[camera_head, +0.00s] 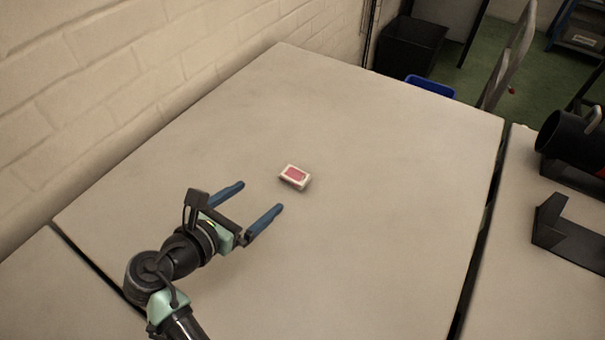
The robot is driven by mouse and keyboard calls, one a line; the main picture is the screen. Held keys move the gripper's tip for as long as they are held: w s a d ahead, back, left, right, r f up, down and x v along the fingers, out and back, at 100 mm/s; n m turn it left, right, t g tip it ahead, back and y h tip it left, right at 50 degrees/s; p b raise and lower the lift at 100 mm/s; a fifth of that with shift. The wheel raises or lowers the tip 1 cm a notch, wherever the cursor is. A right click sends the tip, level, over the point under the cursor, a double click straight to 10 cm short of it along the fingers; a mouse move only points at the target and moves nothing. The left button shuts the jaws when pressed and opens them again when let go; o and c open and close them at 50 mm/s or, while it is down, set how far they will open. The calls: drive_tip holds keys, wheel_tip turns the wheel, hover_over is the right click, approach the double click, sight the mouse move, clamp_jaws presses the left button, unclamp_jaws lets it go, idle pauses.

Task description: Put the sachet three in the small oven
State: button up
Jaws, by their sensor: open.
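A small white packet with a red face (295,177), which looks like the sachet, lies flat on the pale table (400,130) near its middle. I cannot read any marking on it. My gripper (260,200) has two blue fingers spread wide apart with nothing between them. It is to the lower left of the packet, with its fingers pointing up and right towards it, and does not touch it. No small oven can be made out for certain in this view.
A pale brick wall (130,60) runs along the table's left side. A second table on the right, past a dark gap, carries a black cylinder (570,140) and a dark angled bracket (565,235). A black bin (410,45) and a blue container (430,86) stand beyond the far edge.

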drive_tip(key=shift+w+d+f, duration=0.2)
drive_tip(key=shift+d+f, duration=0.1)
drive_tip(key=shift+f, duration=0.05)
drive_tip(key=b, duration=0.1)
approach(295, 174)
drive_tip(key=w+f, duration=0.1)
drive_tip(key=w+d+f, duration=0.1)
drive_tip(key=shift+w, duration=0.4)
drive_tip(key=shift+d+r+b+x, duration=0.15)
drive_tip(key=shift+b+x, duration=0.25)
drive_tip(key=shift+x, duration=0.95)
drive_tip(key=shift+d+r+b+x, duration=0.15)
drive_tip(key=shift+b+x, duration=0.25)
drive_tip(key=shift+x, duration=1)
drive_tip(key=shift+s, duration=0.1)
drive_tip(key=c, duration=1.4)
